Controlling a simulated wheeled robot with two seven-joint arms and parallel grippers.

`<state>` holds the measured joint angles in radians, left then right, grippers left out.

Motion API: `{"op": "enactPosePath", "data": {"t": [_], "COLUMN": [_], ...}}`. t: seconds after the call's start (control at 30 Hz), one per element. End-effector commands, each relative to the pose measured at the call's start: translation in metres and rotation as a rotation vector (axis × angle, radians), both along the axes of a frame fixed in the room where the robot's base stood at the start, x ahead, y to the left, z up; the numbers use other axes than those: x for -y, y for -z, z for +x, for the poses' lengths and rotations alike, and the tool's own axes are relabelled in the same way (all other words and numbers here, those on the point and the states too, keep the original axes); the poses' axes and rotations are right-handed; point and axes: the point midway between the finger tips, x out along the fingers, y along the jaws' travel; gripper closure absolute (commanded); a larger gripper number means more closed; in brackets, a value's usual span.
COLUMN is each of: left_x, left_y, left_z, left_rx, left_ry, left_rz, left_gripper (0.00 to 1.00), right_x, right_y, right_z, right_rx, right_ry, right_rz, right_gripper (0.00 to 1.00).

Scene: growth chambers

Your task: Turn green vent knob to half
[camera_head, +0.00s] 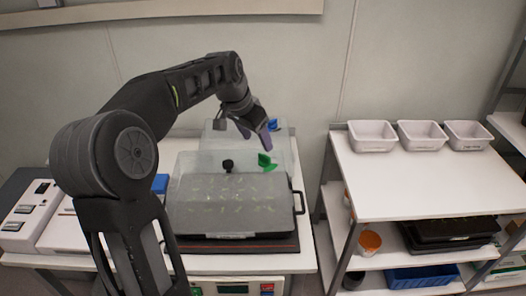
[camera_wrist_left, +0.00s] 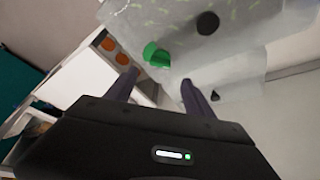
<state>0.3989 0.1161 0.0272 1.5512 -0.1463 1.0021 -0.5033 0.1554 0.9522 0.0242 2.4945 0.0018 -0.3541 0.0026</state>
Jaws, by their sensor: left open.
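The green vent knob (camera_head: 266,161) sits on the clear propagator lid (camera_head: 188,163), on the right part of its top. In the left wrist view the green knob (camera_wrist_left: 156,56) appears just beyond and between the two fingertips, apart from them. My left gripper (camera_head: 262,137) is open and empty, just above and behind the knob in the head view; its fingers also show in the left wrist view (camera_wrist_left: 155,88). A black knob (camera_head: 228,166) is on the lid to the left, and also in the left wrist view (camera_wrist_left: 208,23). My right gripper is not in view.
A blue knob (camera_head: 272,125) shows on another clear lid behind. A white shelf table (camera_head: 420,180) with three white bins (camera_head: 422,135) stands to the right. White devices (camera_head: 30,215) stand at the left. An orange pot (camera_head: 370,241) is on a lower shelf.

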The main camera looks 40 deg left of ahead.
Motion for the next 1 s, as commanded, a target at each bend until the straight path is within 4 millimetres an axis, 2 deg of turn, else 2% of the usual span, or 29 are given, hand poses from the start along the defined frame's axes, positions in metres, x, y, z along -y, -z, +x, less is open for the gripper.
{"op": "enactPosePath", "data": {"t": [0.5,0.63,0.87,1.0], "left_x": [0.003,0.003,0.003,0.003], "left_y": [0.062,0.069,0.070,0.069], "left_z": [0.025,0.028,0.028,0.028], "left_rx": [-0.003,-0.001,-0.001,-0.001], "left_ry": [0.001,0.000,0.000,0.000], "left_rz": [-0.002,-0.001,0.000,0.000], "left_gripper": [0.38,0.38,0.38,0.48], "right_x": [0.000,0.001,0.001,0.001], "right_y": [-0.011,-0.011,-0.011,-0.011], "right_z": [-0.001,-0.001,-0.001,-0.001], "right_rx": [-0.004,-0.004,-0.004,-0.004], "right_ry": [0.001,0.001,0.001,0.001], "right_rz": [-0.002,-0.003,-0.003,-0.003], "right_gripper": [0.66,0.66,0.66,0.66]}}
